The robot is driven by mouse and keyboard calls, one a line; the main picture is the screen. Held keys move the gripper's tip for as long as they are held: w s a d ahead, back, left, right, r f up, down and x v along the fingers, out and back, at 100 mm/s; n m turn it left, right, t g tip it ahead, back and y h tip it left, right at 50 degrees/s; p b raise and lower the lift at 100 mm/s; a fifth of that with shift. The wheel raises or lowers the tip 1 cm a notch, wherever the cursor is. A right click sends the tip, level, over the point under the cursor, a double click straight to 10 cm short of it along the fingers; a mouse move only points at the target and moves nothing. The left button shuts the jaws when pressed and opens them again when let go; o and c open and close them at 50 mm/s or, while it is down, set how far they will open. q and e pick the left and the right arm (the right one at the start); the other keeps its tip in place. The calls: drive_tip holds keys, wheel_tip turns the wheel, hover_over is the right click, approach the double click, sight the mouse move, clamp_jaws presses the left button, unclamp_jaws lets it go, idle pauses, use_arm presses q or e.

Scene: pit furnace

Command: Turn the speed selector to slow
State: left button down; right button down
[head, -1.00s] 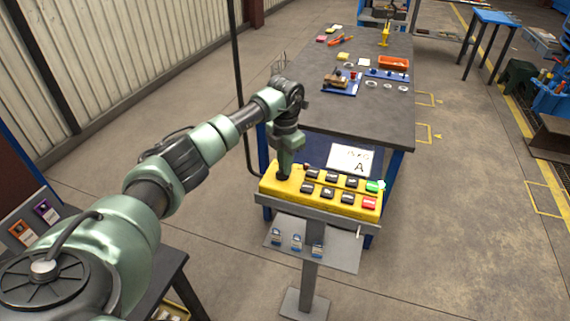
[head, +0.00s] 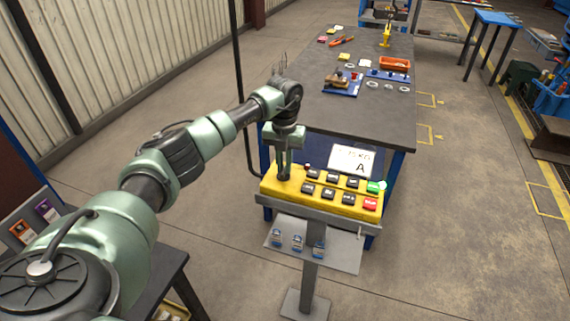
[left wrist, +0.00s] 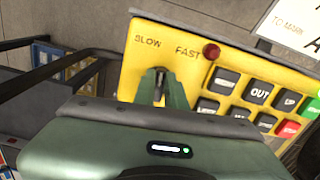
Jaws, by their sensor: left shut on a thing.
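The yellow control panel (head: 334,199) stands on a grey pedestal in the middle of the head view. My left gripper (head: 284,172) comes down upright onto its left end. In the left wrist view, the fingers of my left gripper (left wrist: 160,90) are shut on the dark speed selector (left wrist: 159,84). The SLOW label (left wrist: 147,40) is above it to the left, and the FAST label (left wrist: 187,52) above it to the right. The selector's base is hidden, so I cannot tell exactly which mark it points at. My right gripper is out of view.
A red lamp (left wrist: 211,51) and several black push buttons lie close right of the selector, with a green button (head: 375,187) and a red button (head: 370,204) at the far end. A white sign (head: 352,160) stands behind the panel. A dark workbench (head: 350,115) extends beyond.

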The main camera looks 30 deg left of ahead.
sight(283, 167)
use_arm(q)
drive_tip(key=n, duration=0.4)
drive_tip(key=shift+a+n+p, duration=0.2)
drive_tip(key=shift+n+p, duration=0.1)
idle(0.5)
drive_tip(key=c, duration=1.5)
unclamp_jaws()
drive_tip(key=shift+s, duration=0.1)
drive_tip(key=shift+o, duration=0.2)
drive_tip(key=shift+r, duration=0.15)
drive_tip(key=shift+r, duration=0.4)
wheel_tip(283, 167, up, 5)
drive_tip(key=shift+r+b, duration=0.2)
drive_tip(key=shift+b, duration=0.85)
drive_tip(key=shift+r, duration=0.7)
